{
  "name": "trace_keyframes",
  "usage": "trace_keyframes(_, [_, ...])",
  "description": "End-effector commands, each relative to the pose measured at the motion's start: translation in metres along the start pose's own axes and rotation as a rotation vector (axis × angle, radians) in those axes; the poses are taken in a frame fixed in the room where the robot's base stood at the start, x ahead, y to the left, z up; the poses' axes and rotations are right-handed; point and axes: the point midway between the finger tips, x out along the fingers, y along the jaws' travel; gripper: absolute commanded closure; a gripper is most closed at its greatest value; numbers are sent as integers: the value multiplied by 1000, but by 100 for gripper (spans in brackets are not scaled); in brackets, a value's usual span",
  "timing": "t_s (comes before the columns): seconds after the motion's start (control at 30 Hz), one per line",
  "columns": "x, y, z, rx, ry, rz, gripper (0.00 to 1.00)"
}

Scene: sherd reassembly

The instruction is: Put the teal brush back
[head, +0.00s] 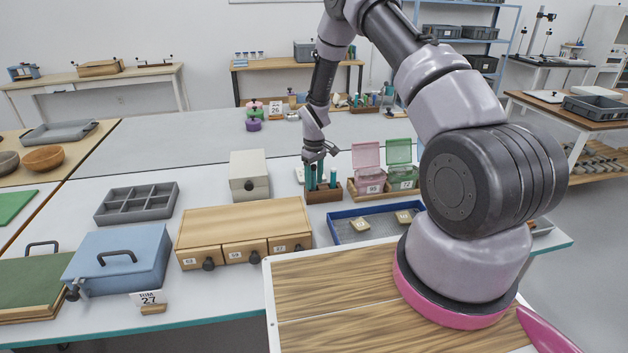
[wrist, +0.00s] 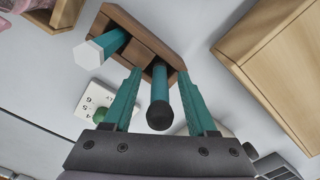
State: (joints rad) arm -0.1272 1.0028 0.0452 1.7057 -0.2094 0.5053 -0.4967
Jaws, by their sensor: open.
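A brown wooden rack (head: 324,196) stands on the white table, and its slotted top shows in the wrist view (wrist: 150,28). One teal brush with a round black end (wrist: 159,110) stands in the rack's end slot. In the head view my gripper (head: 319,172) is directly over the rack.
A pink box (head: 370,182) and a green box (head: 403,177) with raised lids stand right of the rack. A wooden drawer unit (head: 245,226) stands in front left, a pale box (head: 249,176) behind it. A blue-rimmed tray (head: 345,240) lies in front right.

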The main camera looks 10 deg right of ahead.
Motion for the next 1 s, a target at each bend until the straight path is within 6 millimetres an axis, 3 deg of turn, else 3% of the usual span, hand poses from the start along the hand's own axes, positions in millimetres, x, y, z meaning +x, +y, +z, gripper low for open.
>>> trace_keyframes(0.17, [-11, 0, -1, 0, 2, 1, 42])
trace_keyframes(0.5, [-81, 0, -1, 1, 4, 2, 42])
trace_keyframes(0.7, [-112, 0, -1, -1, 2, 1, 42])
trace_keyframes(1.0, [-130, 0, 0, 7, 6, 3, 42])
